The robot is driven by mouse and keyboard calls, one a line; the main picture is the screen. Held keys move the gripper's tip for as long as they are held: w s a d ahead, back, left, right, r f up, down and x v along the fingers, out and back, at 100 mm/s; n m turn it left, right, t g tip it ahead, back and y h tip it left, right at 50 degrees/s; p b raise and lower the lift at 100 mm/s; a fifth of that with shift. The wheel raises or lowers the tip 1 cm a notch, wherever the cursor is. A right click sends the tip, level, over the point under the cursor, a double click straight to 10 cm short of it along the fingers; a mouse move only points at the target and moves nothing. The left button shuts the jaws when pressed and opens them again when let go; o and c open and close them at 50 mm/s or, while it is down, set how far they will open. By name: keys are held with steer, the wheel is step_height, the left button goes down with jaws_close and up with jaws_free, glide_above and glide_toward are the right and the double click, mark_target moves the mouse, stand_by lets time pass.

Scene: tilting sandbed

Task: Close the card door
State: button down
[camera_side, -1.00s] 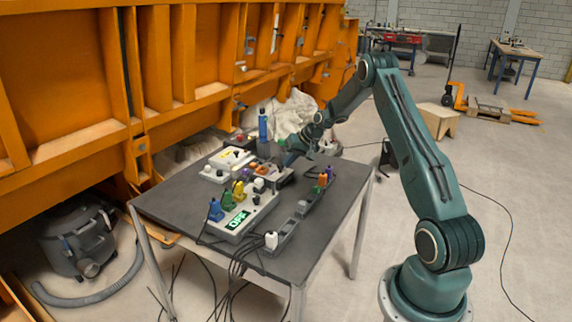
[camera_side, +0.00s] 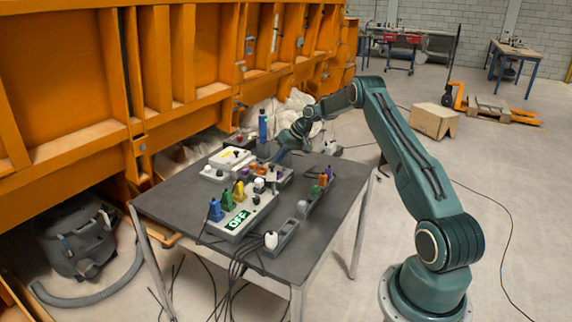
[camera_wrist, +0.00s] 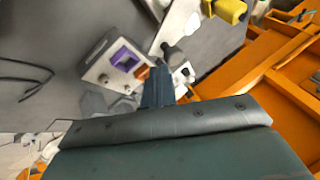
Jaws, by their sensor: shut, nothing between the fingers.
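My gripper (camera_side: 280,156) is at the back edge of the dark table, beside a small box (camera_side: 271,171) with coloured parts. In the wrist view, the gripper's fingers (camera_wrist: 158,88) are shut and empty. They are close to the white-edged small box (camera_wrist: 115,65), which has a purple and an orange part, and to a dark cylindrical knob (camera_wrist: 172,54). I cannot tell whether they touch. I cannot pick out the card door with certainty; my gripper covers part of this area.
A white panel (camera_side: 240,217) with coloured plugs and an OFF display stands at the table's front. A grey strip (camera_side: 290,232) holds more plugs. A white box (camera_side: 231,157) and a blue bottle (camera_side: 263,126) stand behind. The table's right side (camera_side: 335,195) is clear.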

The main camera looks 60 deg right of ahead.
steer(key=w+a, duration=0.1)
steer(key=w+a+n, duration=0.1)
steer(key=w, duration=0.1)
steer(key=shift+w, duration=0.2)
stand_by(0.4)
steer(key=shift+s+a, duration=0.15)
steer(key=shift+s, duration=0.15)
stand_by(1.2)
